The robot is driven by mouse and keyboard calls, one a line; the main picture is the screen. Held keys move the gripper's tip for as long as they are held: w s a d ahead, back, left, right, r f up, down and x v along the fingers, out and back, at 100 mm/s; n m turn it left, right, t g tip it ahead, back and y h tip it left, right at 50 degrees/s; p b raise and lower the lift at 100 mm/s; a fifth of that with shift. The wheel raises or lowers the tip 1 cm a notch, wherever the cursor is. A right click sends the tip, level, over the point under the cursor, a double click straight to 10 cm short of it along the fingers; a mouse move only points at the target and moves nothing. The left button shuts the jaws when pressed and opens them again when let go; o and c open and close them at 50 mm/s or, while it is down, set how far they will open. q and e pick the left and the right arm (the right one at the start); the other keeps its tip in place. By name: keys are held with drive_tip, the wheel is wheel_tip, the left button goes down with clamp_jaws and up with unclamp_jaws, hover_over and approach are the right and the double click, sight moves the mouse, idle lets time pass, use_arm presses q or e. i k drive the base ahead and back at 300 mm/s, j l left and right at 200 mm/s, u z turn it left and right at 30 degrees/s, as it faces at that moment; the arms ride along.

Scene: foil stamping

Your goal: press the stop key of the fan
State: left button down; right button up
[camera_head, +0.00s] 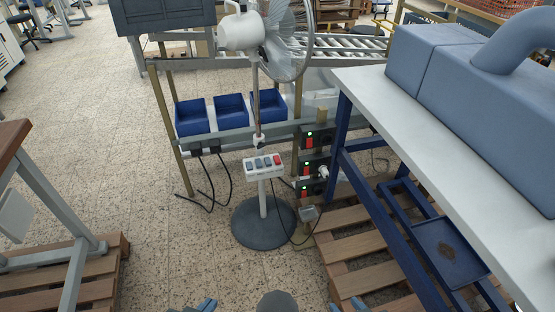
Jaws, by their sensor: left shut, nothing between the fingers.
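The pedestal fan has a white motor head (240,32) at the top, a wire guard on its right side, a thin pole and a round dark base (247,228) on the floor. A white control box (263,174) sits on the pole with a row of keys. Its rightmost key is red (277,160); the others are grey-blue. No labels are legible. My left gripper (206,305) shows only partly at the bottom edge, shut and empty. My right gripper (357,304) is partly cut off at the bottom edge; its jaws are unclear. Both are well apart from the fan.
Blue bins (231,110) stand on a rack behind the fan. Dark switch boxes (310,138) with red and green parts are to its right. A white-topped workbench (372,100) with blue legs is on the right. Pallets (345,244) lie beneath it. Cables trail near the base. Floor left of the fan is clear.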

sight(276, 161)
drive_tip(key=i+j+z, duration=0.2)
drive_tip(key=i, duration=0.35)
drive_tip(key=i+j+z, duration=0.2)
drive_tip(key=i, duration=0.35)
drive_tip(key=i+j+z, duration=0.25)
drive_tip(key=i, duration=0.25)
